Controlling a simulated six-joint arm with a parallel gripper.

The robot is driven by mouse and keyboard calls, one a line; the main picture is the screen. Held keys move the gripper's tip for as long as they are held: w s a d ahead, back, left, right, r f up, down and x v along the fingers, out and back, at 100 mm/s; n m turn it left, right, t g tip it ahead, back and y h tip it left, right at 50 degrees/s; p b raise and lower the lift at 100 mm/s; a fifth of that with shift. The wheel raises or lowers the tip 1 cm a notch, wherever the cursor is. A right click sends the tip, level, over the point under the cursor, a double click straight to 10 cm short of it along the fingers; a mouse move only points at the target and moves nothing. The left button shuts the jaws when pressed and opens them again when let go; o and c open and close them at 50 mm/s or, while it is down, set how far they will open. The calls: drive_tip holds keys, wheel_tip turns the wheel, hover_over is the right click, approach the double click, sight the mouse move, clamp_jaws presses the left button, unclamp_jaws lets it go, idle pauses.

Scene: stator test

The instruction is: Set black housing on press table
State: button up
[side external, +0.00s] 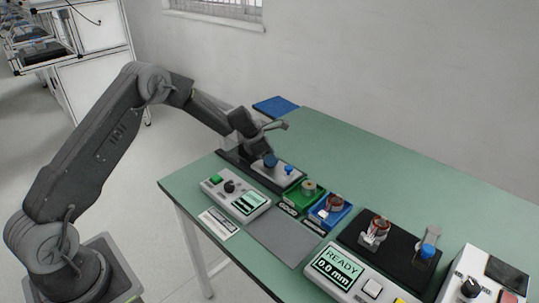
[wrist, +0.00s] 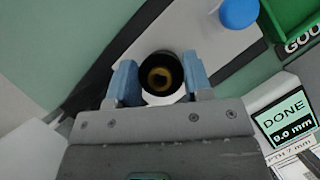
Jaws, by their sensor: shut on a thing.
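My gripper (side external: 268,157) is low over a light grey plate (side external: 272,175) at the back left of the table; the blue fingers show in the wrist view (wrist: 161,78). They are shut on the black housing (wrist: 146,88), a dark ring with a golden-brown inside and a dark centre. The housing is hidden in the side view. The plate in the wrist view (wrist: 205,45) lies under the fingers. I cannot tell whether the housing touches it. A blue knob (wrist: 238,13) stands on the plate beside the gripper. The frames do not label the press table.
A control box (side external: 236,196) in front of the plate has a screen reading DONE 9.0 mm (wrist: 285,120). A green tray (side external: 294,201) and a blue tray (side external: 322,221) each hold a part. A black platform (side external: 364,243) and a READY 0.0 mm box (side external: 337,269) stand right. A grey mat (side external: 283,236) is clear.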

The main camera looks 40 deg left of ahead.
drive_tip(key=o, duration=1)
drive_tip(key=v, duration=1.4)
drive_tip(key=shift+d, duration=0.1)
drive_tip(key=s+d+r+m+y, duration=0.1)
drive_tip(key=s+d+r+m, duration=1.15)
drive_tip(key=s+m, duration=0.2)
drive_tip(key=s+d+m, duration=0.1)
drive_tip(key=s+m, duration=0.4)
drive_tip(key=s, duration=0.1)
drive_tip(key=s+m+y, duration=0.1)
drive_tip(key=s+m, duration=0.3)
drive_tip(key=s, duration=0.3)
drive_tip(key=s+d+r+m+y, duration=0.1)
drive_tip(key=s+m, duration=0.4)
drive_tip(key=s, duration=0.1)
drive_tip(key=shift+s+d+m+t, duration=0.2)
drive_tip(key=shift+d+m+t, duration=0.1)
drive_tip(key=shift+d+m, duration=0.1)
